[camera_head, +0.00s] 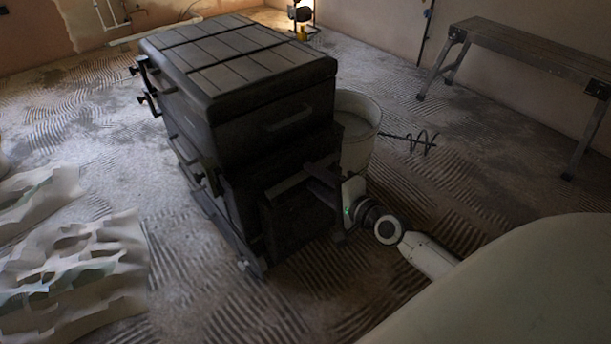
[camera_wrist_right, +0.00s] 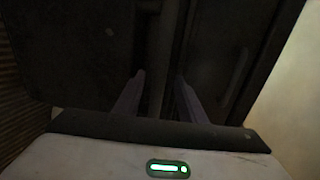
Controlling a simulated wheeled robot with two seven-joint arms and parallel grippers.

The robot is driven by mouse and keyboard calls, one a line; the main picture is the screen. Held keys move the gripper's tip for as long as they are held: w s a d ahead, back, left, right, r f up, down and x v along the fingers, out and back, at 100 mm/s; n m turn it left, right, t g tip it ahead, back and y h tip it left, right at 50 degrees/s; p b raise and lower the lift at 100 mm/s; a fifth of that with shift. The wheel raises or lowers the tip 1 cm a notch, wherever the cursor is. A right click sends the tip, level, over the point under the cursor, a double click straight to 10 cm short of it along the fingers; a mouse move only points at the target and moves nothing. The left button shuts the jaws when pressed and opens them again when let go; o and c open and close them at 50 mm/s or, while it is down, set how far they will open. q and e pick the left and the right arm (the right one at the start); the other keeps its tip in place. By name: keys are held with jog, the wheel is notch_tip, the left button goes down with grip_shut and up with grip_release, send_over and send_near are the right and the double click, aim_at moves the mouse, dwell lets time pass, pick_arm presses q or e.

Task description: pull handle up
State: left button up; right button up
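A black box-like unit (camera_head: 275,85) with a slatted, ridged top stands on the floor. A horizontal bar handle (camera_head: 285,186) crosses its lower front; it runs upright in the right wrist view (camera_wrist_right: 162,55). My right gripper (camera_head: 322,183) is at this bar's right end. In the right wrist view its two fingers (camera_wrist_right: 160,85) stand apart, one on each side of the bar, with a narrow dark gap visible; contact is unclear. A second handle (camera_head: 288,118) sits higher on the front and also shows in the wrist view (camera_wrist_right: 235,80). My left gripper is not in view.
A pale bucket (camera_head: 357,128) stands close behind the unit's right side, with a spiral mixing rod (camera_head: 412,142) beside it. A bench (camera_head: 530,50) stands at right. Crumpled sheeting (camera_head: 75,265) lies at left. The ridged floor in front is clear.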

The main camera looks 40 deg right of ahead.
aim_at(308, 175)
jog(key=x, duration=0.4)
jog(key=shift+f+b, duration=0.1)
jog(key=shift+b, duration=0.25)
grip_shut()
